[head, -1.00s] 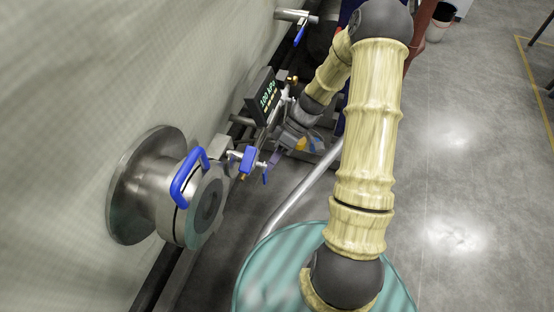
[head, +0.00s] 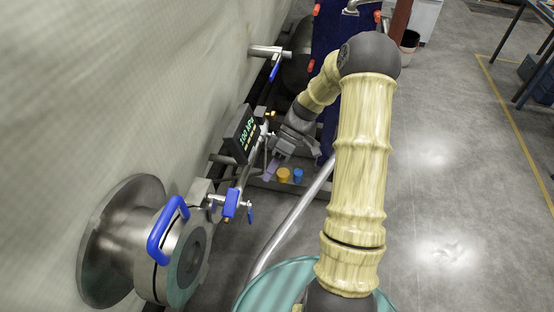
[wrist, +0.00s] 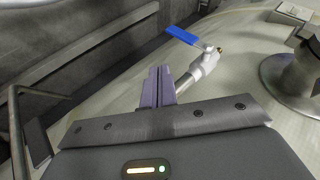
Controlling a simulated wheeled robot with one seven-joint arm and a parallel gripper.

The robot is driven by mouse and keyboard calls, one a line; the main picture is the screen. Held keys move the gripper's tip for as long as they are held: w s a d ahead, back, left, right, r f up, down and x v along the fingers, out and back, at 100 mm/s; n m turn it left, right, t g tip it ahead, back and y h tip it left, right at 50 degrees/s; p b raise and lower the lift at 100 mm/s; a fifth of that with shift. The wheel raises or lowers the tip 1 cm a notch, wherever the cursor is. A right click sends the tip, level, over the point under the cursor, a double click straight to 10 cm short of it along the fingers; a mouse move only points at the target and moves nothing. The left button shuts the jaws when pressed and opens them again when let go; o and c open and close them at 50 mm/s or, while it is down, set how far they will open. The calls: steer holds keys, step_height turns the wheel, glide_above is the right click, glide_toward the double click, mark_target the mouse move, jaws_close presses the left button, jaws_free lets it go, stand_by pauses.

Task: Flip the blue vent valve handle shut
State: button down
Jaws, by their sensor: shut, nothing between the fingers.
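Blue lever handles show on several fittings along the chamber wall. One blue lever (head: 275,67) hangs down from a metal pipe (head: 266,51) above and behind my gripper. Another blue handle (head: 231,204) sits on a smaller valve in front of my gripper. In the wrist view, a blue lever (wrist: 182,35) sticks out from a metal valve with a brass tip, beyond my fingertips. I cannot tell which head-view handle this is. My gripper (head: 270,169) is shut and empty, low beside the wall. In the wrist view, its lavender fingers (wrist: 157,87) are together, apart from the lever.
A large flange carries a blue loop handle (head: 168,230) at the lower left. A gauge with a lit display (head: 243,133) stands beside my gripper. Orange (head: 283,175) and blue (head: 298,175) items lie on a low shelf. Open floor (head: 445,190) lies at the right.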

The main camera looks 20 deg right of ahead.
steer(key=v, duration=0.3)
steer(key=b+v, duration=0.1)
steer(key=shift+s+d+r, duration=0.15)
steer(key=shift+r, duration=0.35)
steer(key=s+a+r+m+t+h, duration=0.1)
steer(key=s+a+m+t+h, duration=0.2)
steer(key=s+m+h, duration=0.1)
steer(key=s+a+r+m+t+h, duration=0.2)
steer(key=s+a+m+t+h, duration=0.1)
steer(key=s+m, duration=0.4)
steer(key=shift+s+r+t+h, duration=0.3)
steer(key=shift+s+h, duration=0.3)
steer(key=shift+s, duration=0.05)
